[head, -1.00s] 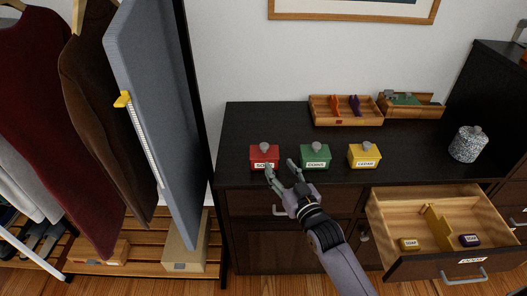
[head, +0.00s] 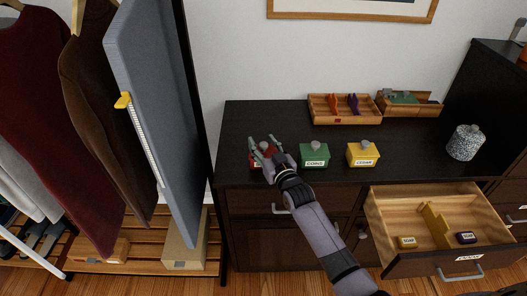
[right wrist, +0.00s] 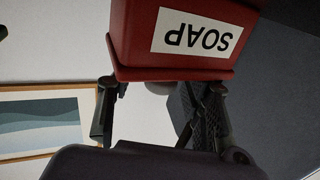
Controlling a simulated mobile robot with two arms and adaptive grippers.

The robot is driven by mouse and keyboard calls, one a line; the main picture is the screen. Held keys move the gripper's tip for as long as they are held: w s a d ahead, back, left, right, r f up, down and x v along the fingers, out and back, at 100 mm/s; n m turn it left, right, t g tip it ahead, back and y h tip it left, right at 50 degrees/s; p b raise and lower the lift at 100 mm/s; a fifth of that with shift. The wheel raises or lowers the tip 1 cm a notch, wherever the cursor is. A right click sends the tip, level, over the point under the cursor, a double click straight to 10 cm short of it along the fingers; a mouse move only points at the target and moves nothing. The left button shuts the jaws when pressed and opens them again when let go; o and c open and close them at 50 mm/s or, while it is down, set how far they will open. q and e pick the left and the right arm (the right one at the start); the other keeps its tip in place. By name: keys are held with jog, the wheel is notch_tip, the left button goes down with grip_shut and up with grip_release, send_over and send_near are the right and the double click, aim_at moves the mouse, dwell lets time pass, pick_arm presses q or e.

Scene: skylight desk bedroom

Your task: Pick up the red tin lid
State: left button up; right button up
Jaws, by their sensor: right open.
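The red tin (head: 257,163), labelled SOAP, stands on the dark dresser at the left of the row. Its red lid (head: 256,153) has a grey knob and is partly hidden by my right gripper. My right gripper (head: 264,146) is open, its fingers spread above the lid around the knob. In the right wrist view the tin is upside down, and the lid's rim (right wrist: 172,74) lies at the fingertips. The grey knob (right wrist: 158,88) shows between the fingers; I cannot tell whether they touch it. My left gripper is not in view.
A green tin (head: 314,156) and a yellow tin (head: 363,155) stand to the right. Two wooden trays lie behind. A speckled jar (head: 466,143) stands further right. An open drawer (head: 390,225) juts out at lower right. A grey board (head: 160,110) stands left.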

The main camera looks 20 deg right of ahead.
jog(key=c, duration=1.1)
jog(key=shift+r, duration=0.15)
